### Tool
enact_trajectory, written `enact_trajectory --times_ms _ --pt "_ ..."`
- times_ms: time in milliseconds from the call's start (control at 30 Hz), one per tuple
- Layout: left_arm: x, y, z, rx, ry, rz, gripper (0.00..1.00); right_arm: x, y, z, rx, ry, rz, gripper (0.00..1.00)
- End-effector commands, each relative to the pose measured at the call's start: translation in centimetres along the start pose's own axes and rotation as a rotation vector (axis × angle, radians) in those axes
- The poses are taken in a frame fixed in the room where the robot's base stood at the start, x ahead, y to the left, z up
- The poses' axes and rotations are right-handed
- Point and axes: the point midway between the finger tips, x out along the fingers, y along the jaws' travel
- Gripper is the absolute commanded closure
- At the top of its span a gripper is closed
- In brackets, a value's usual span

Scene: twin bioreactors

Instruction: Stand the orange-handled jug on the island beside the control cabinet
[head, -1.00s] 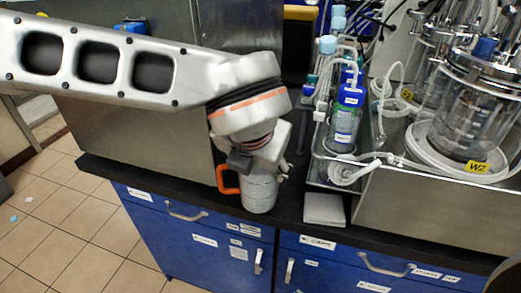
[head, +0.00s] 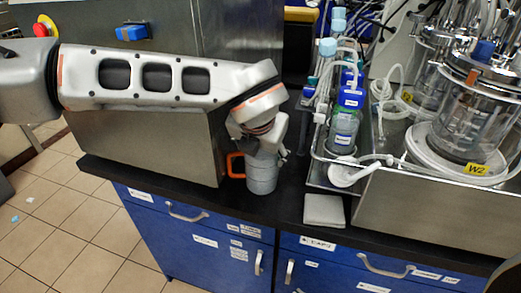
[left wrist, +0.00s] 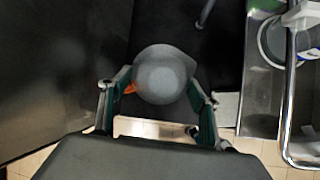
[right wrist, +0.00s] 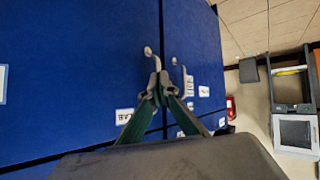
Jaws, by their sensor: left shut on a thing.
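The jug (head: 262,174) is grey with an orange handle (head: 234,165) on its left. It is upright over the island's black top (head: 290,205), just right of the steel control cabinet (head: 150,145). Whether its base touches the top I cannot tell. My left gripper (head: 265,150) is shut on the jug from above; the left wrist view shows the jug (left wrist: 162,75) between both fingers, with a bit of orange at its left. My right gripper (right wrist: 160,88) is shut and empty, in front of the blue drawer fronts.
A steel tray (head: 390,200) with glass vessels, bottles and tubing stands right of the jug. A small pale square block (head: 324,210) lies in front of it. A narrow strip of black top is bare between cabinet and tray.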

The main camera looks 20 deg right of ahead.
Motion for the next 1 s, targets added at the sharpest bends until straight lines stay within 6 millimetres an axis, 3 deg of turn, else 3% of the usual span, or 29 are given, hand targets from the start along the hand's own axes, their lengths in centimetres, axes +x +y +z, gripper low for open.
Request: enact_trajectory --times_ms 267,300,367,767,1000 --pt "0.1 0.0 0.0 -0.001 -0.003 0.001 0.94 -0.1 -0.1 0.3 0.0 -0.005 -0.001 1.0" --pt "0.1 0.0 -0.1 -0.001 0.0 0.001 0.33 -0.1 -0.1 0.4 0.0 -0.006 -0.001 1.0" --pt "0.1 0.0 -0.1 -0.001 0.0 0.001 0.21 -0.2 -0.2 0.5 0.0 -0.008 -0.002 1.0" --pt "-0.3 0.1 0.1 -0.001 -0.001 0.002 0.21 -0.5 -0.3 0.6 0.001 -0.013 -0.005 1.0" --pt "-4.0 0.1 0.2 0.0 -0.003 0.002 0.21 -0.4 -0.3 0.1 0.002 -0.005 -0.004 1.0"
